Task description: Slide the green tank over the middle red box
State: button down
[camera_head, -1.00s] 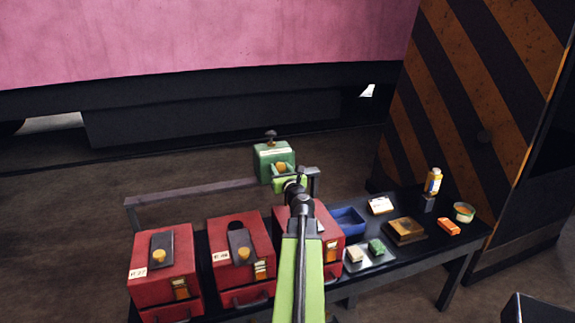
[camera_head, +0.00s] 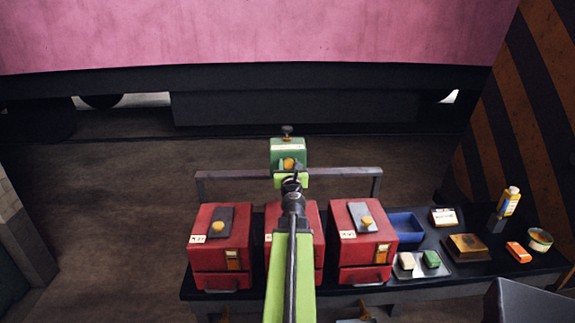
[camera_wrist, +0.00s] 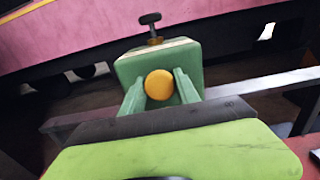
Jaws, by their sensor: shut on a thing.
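The green tank (camera_head: 287,153) is a small box with a dark knob on top, a pale band and a yellow round knob on its near face. My gripper (camera_head: 290,173) is shut on it at the yellow knob, and the wrist view shows the tank (camera_wrist: 190,65) close in front of the gripper (camera_wrist: 160,100). The tank is held upright, beyond the boxes in the picture. The middle red box (camera_head: 312,245) is mostly hidden behind my arm. A left red box (camera_head: 205,262) and a right red box (camera_head: 350,255) flank it, each with a grey plate and yellow knob on top.
A grey rail (camera_head: 345,173) runs behind the boxes. On the dark bench (camera_head: 455,272) to the right are a blue tray (camera_head: 405,227), a brown block (camera_head: 467,246), a bottle (camera_head: 510,200), an orange block (camera_head: 518,252) and a round tin (camera_head: 540,238). A striped panel (camera_head: 520,130) stands at right.

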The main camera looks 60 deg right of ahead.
jog(key=shift+s+d, duration=0.25)
jog(key=shift+d, duration=0.05)
jog(key=c, duration=0.9)
grip_release()
jog(key=shift+w, duration=0.1)
